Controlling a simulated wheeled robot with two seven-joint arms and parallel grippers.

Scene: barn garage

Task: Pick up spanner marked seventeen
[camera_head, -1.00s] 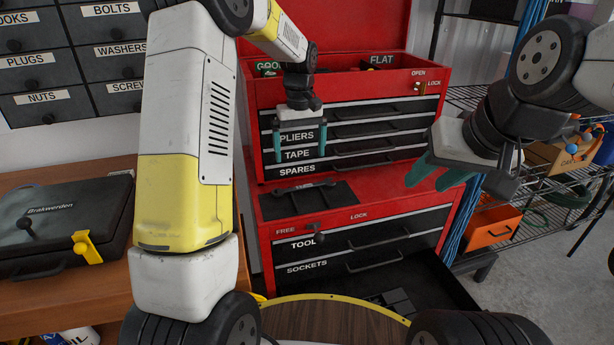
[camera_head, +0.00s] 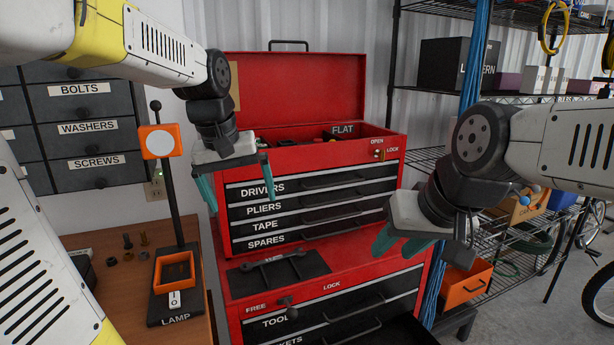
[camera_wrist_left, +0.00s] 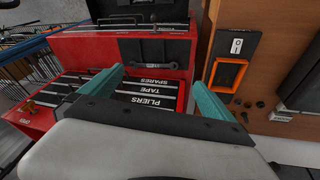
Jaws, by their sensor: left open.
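A dark spanner (camera_head: 272,262) lies on a black mat (camera_head: 300,268) on the red ledge between the upper and lower drawers of the tool chest. Its marking is too small to read. In the left wrist view the mat (camera_wrist_left: 160,54) shows beyond the fingers. My left gripper (camera_head: 237,186) is open and empty, above and to the left of the mat, in front of the upper drawers. It also shows in the left wrist view (camera_wrist_left: 158,92), its fingers wide apart. My right gripper (camera_head: 432,240) hangs to the right of the chest, empty, with its fingers apart.
The red tool chest (camera_head: 225,240) has its lid up and its top tray open. A lamp (camera_head: 175,270) with an orange head stands on the wooden bench at left, near my left arm. Wire shelves (camera_head: 480,265) stand at right. An open lower drawer (camera_head: 405,332) juts out.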

